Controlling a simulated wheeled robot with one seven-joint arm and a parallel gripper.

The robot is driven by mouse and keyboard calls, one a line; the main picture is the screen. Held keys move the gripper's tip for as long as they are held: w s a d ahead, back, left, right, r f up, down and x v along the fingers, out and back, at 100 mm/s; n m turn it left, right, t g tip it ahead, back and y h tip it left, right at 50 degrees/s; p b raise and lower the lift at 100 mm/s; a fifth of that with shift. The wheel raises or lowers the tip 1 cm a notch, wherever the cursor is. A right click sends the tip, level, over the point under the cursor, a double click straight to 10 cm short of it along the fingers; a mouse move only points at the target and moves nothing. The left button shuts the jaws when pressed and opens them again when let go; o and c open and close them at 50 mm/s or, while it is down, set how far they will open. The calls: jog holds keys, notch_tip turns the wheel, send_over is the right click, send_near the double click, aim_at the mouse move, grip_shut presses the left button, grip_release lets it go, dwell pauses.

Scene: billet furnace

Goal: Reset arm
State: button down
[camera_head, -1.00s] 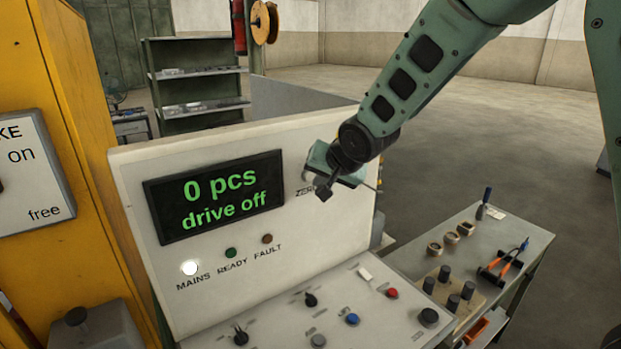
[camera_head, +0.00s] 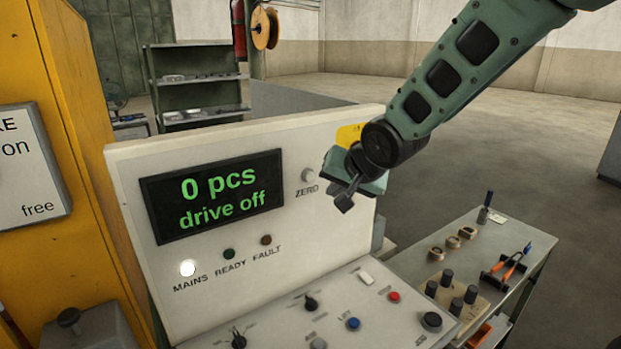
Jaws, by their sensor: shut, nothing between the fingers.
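My gripper (camera_head: 344,200) is at the end of my green arm, which comes in from the upper right. It is shut and empty, pointing down and left. It hangs in front of the right part of the white control panel (camera_head: 122,190), to the right of the ZERO button (camera_head: 308,175). It appears apart from the panel. The display (camera_head: 212,196) reads "0 pcs" and "drive off". The MAINS lamp (camera_head: 187,268) is lit white.
The console desk (camera_head: 290,335) below carries knobs, a blue button (camera_head: 353,323) and a red button (camera_head: 394,296). A yellow cabinet (camera_head: 75,130) stands left. Floor at right is open.

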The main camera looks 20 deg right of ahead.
dwell(0.3)
jog(key=s+a+f+n+g+b, duration=0.2)
jog(key=s+f+n+g+b, duration=0.1)
jog(key=s, duration=0.7)
jog(key=s+a+f+n+g+b, duration=0.2)
jog(key=s+f+n+b, duration=0.2)
jog(key=s+f, duration=0.3)
jog(key=s+a+f+n+g+h+b, duration=0.1)
jog(key=s+a+f+n+g+b, duration=0.2)
jog(key=s, duration=1.1)
notch_tip(320, 180, down, 3)
jog(key=n, duration=0.2)
jog(key=shift+s+r+n+g+b, duration=0.2)
jog(key=shift+s+n+g+b, duration=0.1)
jog(key=shift+n, duration=0.1)
